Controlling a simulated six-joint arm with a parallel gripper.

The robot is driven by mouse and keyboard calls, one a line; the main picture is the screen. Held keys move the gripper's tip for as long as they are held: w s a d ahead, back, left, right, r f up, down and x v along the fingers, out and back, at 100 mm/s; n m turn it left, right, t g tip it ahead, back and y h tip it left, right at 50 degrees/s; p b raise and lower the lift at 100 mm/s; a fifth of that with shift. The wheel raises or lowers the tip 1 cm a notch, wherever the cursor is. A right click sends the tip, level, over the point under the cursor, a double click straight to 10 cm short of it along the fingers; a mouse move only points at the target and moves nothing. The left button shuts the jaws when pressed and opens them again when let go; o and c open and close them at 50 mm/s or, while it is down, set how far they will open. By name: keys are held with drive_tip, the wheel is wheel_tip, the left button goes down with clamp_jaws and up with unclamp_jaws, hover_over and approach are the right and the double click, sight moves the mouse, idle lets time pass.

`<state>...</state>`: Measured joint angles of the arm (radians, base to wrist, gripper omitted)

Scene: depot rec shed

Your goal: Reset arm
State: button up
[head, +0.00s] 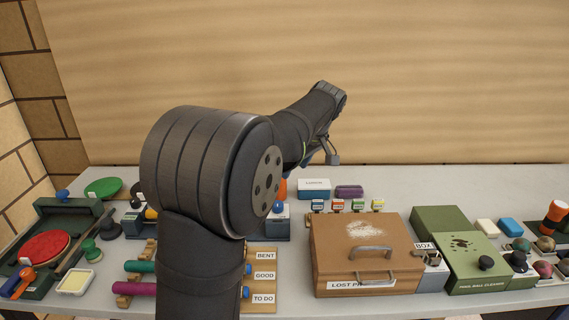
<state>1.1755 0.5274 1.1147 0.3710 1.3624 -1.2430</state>
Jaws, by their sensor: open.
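My gripper (326,155) hangs in the air above the back middle of the grey table (400,182), at the end of my raised dark arm. It is small in the head view and partly behind the arm. It is open, and nothing shows between its fingers. It is apart from the things on the table below it. My arm's large joint hides part of the table left of the middle.
A brown box labelled LOST (340,250) stands front middle, with green boxes (480,255) to its right. Balls (545,244) lie far right. A green tray (85,212) with a red disc (44,247) is far left. Labelled boards (265,277) lie front centre. The back right is clear.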

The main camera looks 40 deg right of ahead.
drive_tip(key=x, duration=1.7)
drive_tip(key=shift+w+f, duration=0.15)
drive_tip(key=shift+w, duration=0.05)
